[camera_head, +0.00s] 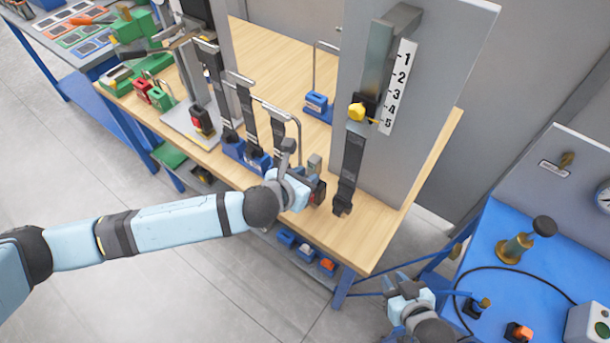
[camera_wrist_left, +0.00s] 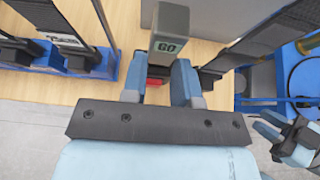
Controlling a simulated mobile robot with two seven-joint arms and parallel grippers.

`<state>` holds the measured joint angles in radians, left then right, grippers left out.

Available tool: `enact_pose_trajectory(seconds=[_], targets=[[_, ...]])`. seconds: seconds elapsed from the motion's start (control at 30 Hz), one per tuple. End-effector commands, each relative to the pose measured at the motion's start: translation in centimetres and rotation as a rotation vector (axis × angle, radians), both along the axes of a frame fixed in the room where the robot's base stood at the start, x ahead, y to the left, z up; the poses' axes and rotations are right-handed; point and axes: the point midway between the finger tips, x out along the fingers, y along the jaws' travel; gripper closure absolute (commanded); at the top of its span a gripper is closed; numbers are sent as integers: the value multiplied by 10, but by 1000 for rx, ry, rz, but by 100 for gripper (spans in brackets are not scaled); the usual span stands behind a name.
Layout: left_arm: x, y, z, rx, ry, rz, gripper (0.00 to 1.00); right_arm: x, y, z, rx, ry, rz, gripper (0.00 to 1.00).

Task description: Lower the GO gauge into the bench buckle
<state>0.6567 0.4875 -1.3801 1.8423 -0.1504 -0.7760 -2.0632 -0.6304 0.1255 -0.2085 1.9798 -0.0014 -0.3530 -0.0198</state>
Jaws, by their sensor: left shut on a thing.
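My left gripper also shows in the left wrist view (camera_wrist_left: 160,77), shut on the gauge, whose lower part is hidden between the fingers. A dark buckle (camera_head: 319,192) is close by the fingers on the bench, with a red part (camera_wrist_left: 156,82) behind them. I cannot tell whether the gauge touches it. My right gripper (camera_head: 405,287) is away at the lower right; its opening is unclear.
A black strap (camera_head: 349,170) hangs beside a grey upright panel (camera_head: 425,90) with a numbered scale (camera_head: 397,87), right of my left gripper. Blue stands with straps (camera_head: 257,158) stand to its left. A blue table (camera_head: 535,270) lies at right.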

Motion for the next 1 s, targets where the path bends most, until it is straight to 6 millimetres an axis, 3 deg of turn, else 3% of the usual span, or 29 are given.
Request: enact_pose_trajectory(seconds=[0.83,0.87,0.97,1.0], targets=[[0,0,-16,-1,-1,0,100,4,0,-6,0,-7,0,73],[0,0,-16,-1,-1,0,68,4,0,-6,0,-7,0,73],[0,0,-16,-1,-1,0,45,4,0,-6,0,-7,0,73],[0,0,-16,-1,-1,0,43,4,0,-6,0,-7,0,73]])
